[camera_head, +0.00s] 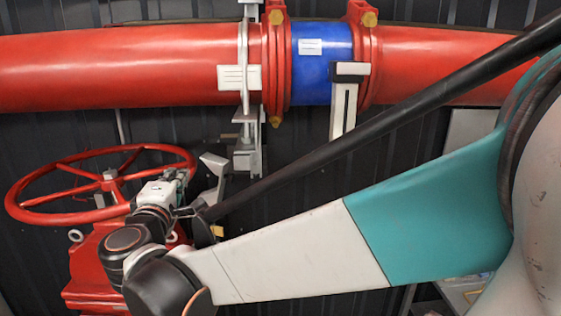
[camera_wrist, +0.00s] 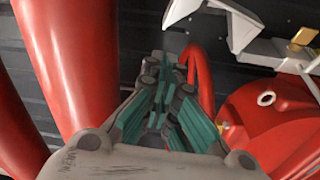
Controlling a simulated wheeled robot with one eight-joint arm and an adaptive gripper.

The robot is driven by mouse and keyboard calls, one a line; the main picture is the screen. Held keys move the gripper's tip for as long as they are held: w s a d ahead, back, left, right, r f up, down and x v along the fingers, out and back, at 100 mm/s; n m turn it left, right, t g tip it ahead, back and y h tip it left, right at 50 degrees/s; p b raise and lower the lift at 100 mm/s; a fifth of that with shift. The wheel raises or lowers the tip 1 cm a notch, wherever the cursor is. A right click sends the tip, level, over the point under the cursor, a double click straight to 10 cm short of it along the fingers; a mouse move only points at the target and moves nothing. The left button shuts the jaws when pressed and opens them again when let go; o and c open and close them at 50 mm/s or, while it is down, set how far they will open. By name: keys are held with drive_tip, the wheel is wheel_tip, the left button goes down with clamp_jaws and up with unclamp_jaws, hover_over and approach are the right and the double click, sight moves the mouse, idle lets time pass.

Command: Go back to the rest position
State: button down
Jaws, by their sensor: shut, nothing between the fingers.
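My gripper (camera_head: 182,178) is at the lower left in the head view, in front of the right part of the red handwheel's rim. In the wrist view my gripper (camera_wrist: 165,62) shows its teal-lined fingers pointing away from the camera. It is shut with nothing held. The red handwheel (camera_head: 62,217) lies nearly level above a red valve body (camera_head: 95,262). My wrist hides part of the wheel and the body. Whether the fingers touch the wheel cannot be told.
A thick red pipe (camera_head: 130,68) with a blue section (camera_head: 321,70) crosses the top. A grey bracket (camera_head: 247,140) hangs below it, near my gripper. In the wrist view large red pipes (camera_wrist: 72,60) stand at left and a red housing (camera_wrist: 275,115) at right.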

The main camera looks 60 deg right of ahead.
drive_tip(key=s+a+f+m+g+y, duration=0.35)
drive_tip(key=s+f+y, duration=0.35)
drive_tip(key=f, duration=0.5)
drive_tip(key=s+a+f+m+y, duration=0.1)
drive_tip(key=s+a+f+y, duration=0.25)
drive_tip(key=a, duration=0.35)
drive_tip(key=s+a+f+m+y, duration=0.2)
drive_tip(key=s+a+f+y, duration=0.15)
drive_tip(key=a, duration=0.35)
wheel_tip(320, 180, down, 30)
drive_tip(key=b, duration=3)
drive_tip(key=shift+s+g+b, duration=0.4)
drive_tip(key=shift+g, duration=0.05)
drive_tip(key=c, duration=2.4)
unclamp_jaws()
drive_tip(key=shift+r, duration=0.1)
